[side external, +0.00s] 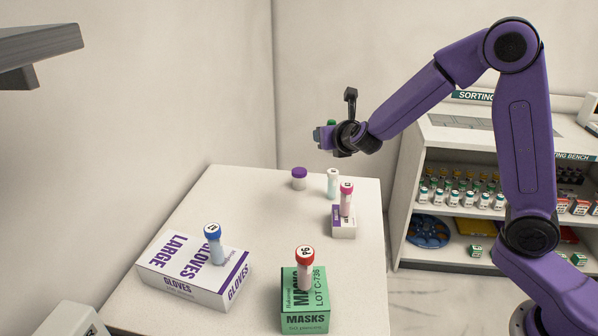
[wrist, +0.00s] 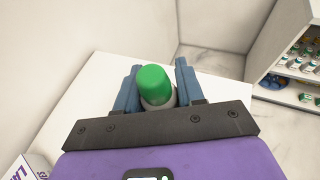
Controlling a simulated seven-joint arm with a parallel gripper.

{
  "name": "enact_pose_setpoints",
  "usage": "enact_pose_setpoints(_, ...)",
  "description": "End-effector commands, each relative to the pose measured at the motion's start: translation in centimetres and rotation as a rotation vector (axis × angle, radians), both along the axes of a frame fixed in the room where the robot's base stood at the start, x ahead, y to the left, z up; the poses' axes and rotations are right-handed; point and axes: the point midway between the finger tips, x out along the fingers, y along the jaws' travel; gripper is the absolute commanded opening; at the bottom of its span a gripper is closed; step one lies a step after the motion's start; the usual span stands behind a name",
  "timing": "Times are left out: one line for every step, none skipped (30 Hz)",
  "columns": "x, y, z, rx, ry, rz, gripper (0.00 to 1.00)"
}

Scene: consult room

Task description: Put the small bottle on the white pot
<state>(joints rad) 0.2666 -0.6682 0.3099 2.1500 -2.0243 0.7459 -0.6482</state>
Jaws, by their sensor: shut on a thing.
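My gripper (side external: 322,138) is high above the far part of the white table in the side external view. In the wrist view my gripper (wrist: 158,78) has its two blue-grey fingers on either side of a small bottle (wrist: 153,82) with a green cap and a greyish body. The bottle's green cap (side external: 331,122) also shows at the gripper in the side external view; most of its body is hidden. A small white pot (side external: 299,184) with a purple lid stands on the table, below and left of my gripper. The pot does not show in the wrist view.
A pale tube (side external: 332,185) stands right of the pot. A pink-capped tube (side external: 346,200) is at a small white box (side external: 344,228). Nearer are a gloves box (side external: 180,270) with a blue-capped tube (side external: 215,245) and a green masks box (side external: 320,300) with a red-capped tube (side external: 305,270).

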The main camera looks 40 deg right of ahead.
Motion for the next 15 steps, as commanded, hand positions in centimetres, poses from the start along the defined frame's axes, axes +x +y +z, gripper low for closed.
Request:
enact_pose_setpoints(-0.1,-0.6,0.2,-0.002,0.000,0.003,0.08)
enact_pose_setpoints(0.0,-0.8,0.2,-0.003,0.000,0.006,0.08)
enact_pose_setpoints(0.1,-1.0,0.2,-0.005,0.000,0.007,0.08)
enact_pose_setpoints(0.2,-1.0,0.2,-0.005,0.002,0.009,0.08)
enact_pose_setpoints(0.5,-1.1,0.1,-0.005,0.003,0.010,0.08)
enact_pose_setpoints(0.9,-1.1,-0.1,-0.006,0.003,0.010,0.08)
enact_pose_setpoints(1.3,-1.1,-0.3,-0.006,0.004,0.010,0.08)
enact_pose_setpoints(1.8,-1.1,-0.5,-0.007,0.003,0.010,0.08)
enact_pose_setpoints(2.5,-1.1,-0.9,-0.007,0.004,0.009,0.08)
enact_pose_setpoints(3.1,-1.1,-1.1,-0.007,0.003,0.008,0.08)
enact_pose_setpoints(3.6,-1.1,-1.4,-0.007,0.003,0.008,0.08)
enact_pose_setpoints(4.4,-1.0,-1.7,-0.007,0.003,0.008,0.08)
enact_pose_setpoints(4.9,-1.0,-2.0,-0.007,0.003,0.008,0.08)
enact_pose_setpoints(5.5,-1.0,-2.2,-0.007,0.003,0.008,0.08)
enact_pose_setpoints(6.2,-1.0,-2.6,-0.006,0.004,0.009,0.08)
